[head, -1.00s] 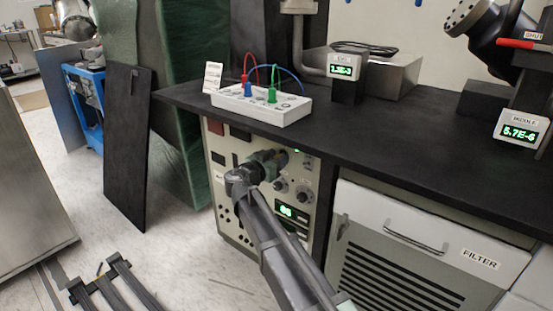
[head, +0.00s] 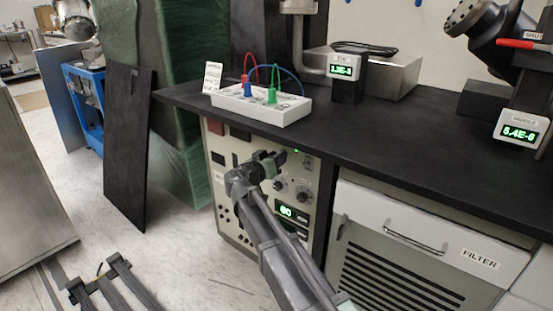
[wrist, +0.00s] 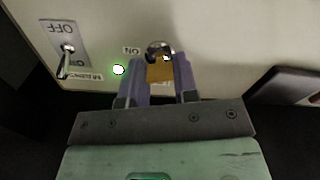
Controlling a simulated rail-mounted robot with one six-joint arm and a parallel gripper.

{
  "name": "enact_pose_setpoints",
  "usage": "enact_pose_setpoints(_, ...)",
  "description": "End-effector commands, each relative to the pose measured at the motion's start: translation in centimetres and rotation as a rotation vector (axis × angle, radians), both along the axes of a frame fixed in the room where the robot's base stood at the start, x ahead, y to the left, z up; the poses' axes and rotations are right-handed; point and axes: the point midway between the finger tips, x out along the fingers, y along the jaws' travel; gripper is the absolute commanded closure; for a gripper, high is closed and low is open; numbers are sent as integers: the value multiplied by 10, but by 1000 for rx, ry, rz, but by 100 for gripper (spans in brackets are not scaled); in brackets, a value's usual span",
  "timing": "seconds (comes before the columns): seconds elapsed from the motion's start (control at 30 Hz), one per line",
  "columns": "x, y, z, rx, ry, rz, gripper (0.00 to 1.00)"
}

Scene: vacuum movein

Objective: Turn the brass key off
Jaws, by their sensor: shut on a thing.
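The brass key (wrist: 160,72) sits in a round lock on the cream panel in the wrist view. My gripper (wrist: 160,78) is shut on the key, with one purple-grey finger on each side of it. An "ON" label (wrist: 131,51) is beside the lock, and a green lamp (wrist: 118,70) is lit to its left. In the head view my gripper (head: 279,158) is up against the upper part of the control cabinet (head: 231,146) under the bench. The key is hidden there behind my gripper.
A metal toggle switch (wrist: 66,52) with an "OFF" label is to the left on the panel. The black bench top (head: 420,132) overhangs the cabinet and carries a white box (head: 262,105) with cables. Knobs (head: 302,193) and a green display (head: 286,212) lie below my gripper.

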Motion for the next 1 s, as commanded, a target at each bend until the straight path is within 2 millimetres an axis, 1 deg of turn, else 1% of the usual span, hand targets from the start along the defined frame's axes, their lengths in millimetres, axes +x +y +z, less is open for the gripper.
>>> enact_pose_setpoints(1.0,0,0,0,-785,543,0,96)
